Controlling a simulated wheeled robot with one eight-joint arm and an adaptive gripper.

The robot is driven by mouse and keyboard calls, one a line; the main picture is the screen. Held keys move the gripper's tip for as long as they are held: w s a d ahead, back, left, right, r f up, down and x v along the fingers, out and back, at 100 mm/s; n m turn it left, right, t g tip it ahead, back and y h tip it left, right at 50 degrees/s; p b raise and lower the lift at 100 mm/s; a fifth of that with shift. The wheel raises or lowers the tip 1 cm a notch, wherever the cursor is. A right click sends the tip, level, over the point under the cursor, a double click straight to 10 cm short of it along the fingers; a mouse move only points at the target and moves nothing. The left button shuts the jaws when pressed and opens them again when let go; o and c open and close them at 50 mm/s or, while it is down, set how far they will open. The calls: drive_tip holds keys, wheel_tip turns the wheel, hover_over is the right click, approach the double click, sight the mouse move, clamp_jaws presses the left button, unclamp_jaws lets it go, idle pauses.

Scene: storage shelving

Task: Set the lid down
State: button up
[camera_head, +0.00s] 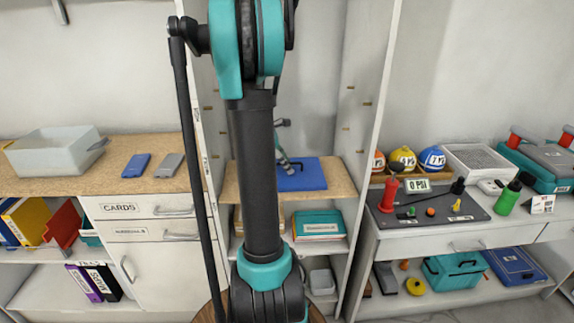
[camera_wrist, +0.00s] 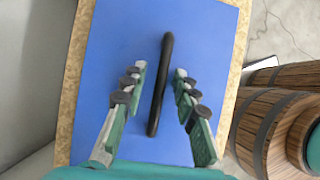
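The lid is a flat blue panel (camera_wrist: 112,45) with a thin black bar handle (camera_wrist: 161,85). It lies on a tan wooden shelf board (camera_wrist: 84,45) that shows along its edges in the wrist view. In the head view the lid (camera_head: 309,176) is on the middle shelf, partly hidden by my arm. My gripper (camera_wrist: 159,73) is open above the lid. Its two fingers stand on either side of the handle, with a visible gap on each side. In the head view my gripper (camera_head: 287,166) is small and partly hidden over the lid.
Wooden barrels (camera_wrist: 275,120) stand right of the shelf in the wrist view. White uprights flank the shelf. A teal box (camera_head: 319,225) sits below. A pale bin (camera_head: 52,152) is on the left counter, and a grey tool board (camera_head: 425,208) lies on the right counter.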

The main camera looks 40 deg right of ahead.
drive_tip(key=shift+r, duration=0.1)
drive_tip(key=v, duration=1.2)
